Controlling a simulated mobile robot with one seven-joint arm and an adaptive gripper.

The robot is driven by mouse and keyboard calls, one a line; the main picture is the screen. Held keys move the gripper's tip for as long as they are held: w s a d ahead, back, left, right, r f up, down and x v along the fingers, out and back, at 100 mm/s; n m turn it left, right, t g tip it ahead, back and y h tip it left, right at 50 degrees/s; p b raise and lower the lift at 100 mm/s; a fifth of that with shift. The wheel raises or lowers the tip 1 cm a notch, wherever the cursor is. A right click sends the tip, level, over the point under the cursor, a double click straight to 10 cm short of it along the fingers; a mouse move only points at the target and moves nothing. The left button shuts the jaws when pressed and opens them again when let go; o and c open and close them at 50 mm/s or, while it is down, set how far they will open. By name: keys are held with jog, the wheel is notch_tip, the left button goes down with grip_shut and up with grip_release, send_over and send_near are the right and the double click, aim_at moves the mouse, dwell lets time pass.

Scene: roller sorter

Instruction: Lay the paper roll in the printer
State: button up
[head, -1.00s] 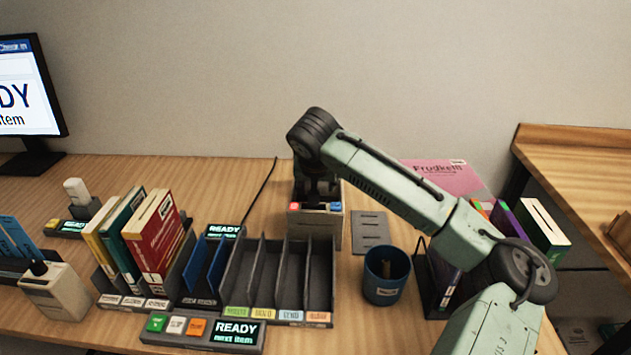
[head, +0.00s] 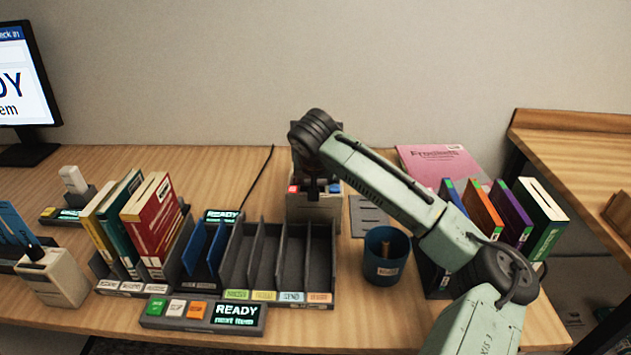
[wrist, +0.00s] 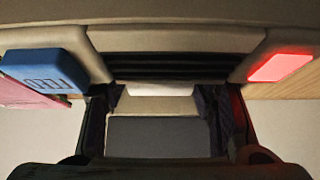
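The printer (head: 314,209) is a beige box near the back middle of the desk, with a red button and a blue button on its front. My gripper (wrist: 161,100) is down at its top, and the arm hides most of the inside in the head view. In the wrist view the fingers stand wide apart between the blue button (wrist: 45,70) and the red button (wrist: 280,65). A short white piece, seemingly the paper roll (wrist: 160,90), shows between the fingertips, beside a dark ribbed slot (wrist: 185,67). I cannot tell whether the fingers touch it.
A blue cup (head: 386,262) with a brown thing in it stands right of the printer, near a flat grey plate (head: 368,216). A sorter with empty slots (head: 290,300) is in front. A pink folder (head: 438,162) lies behind.

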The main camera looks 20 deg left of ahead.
jog(key=o, duration=0.4)
jog(key=shift+c, duration=0.2)
jog(key=v, duration=1.2)
